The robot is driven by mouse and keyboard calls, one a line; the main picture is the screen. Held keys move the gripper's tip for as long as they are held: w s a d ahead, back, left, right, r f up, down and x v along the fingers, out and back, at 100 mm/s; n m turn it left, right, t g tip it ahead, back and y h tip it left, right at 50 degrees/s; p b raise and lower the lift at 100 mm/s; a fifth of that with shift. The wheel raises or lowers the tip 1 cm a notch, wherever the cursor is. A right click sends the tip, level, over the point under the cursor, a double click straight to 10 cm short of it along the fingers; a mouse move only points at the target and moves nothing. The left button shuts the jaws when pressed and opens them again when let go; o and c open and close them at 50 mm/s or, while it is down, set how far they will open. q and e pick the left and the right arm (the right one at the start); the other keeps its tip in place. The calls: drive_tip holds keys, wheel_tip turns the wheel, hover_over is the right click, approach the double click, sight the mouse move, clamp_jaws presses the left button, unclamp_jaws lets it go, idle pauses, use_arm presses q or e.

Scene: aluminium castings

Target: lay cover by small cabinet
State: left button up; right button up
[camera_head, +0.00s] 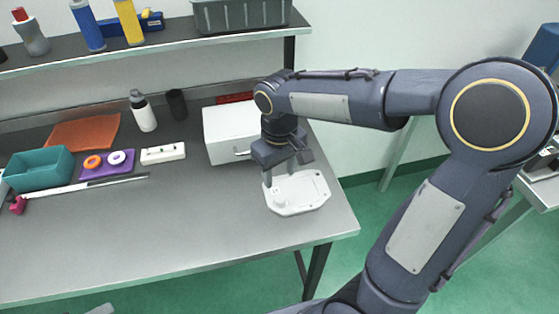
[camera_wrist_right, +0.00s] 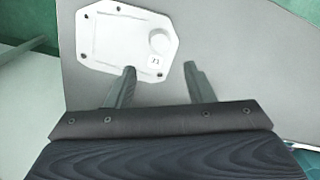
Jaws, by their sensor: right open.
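The cover (camera_head: 300,193) is a pale, flat casting with cut corners, lying on the grey table near its right end. In the right wrist view the cover (camera_wrist_right: 115,38) shows a round boss and small dark holes along its edge. The small cabinet (camera_head: 230,134) is a white box with a handle, standing just behind and left of the cover. My right gripper (camera_head: 282,177) is over the cover's left part. My left gripper is not clearly seen.
A teal bin (camera_head: 40,172), a purple tray (camera_head: 106,166) with rings, a white power strip (camera_head: 163,154) and a white bottle (camera_head: 143,113) stand left of the cabinet. A shelf (camera_head: 170,46) runs above. The table's front middle (camera_head: 170,230) is clear.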

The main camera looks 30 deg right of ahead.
drive_tip(key=s+a+r+m+t+y, duration=0.1)
drive_tip(key=s+t, duration=0.4)
drive_tip(key=s, duration=1)
drive_tip(key=r+m+y, duration=0.1)
drive_tip(key=m+y, duration=0.1)
drive_tip(key=shift+s+a+r+m+t+y, duration=0.15)
drive_tip(key=shift+s+m+t+y, duration=0.15)
drive_tip(key=shift+y, duration=0.1)
idle(0.3)
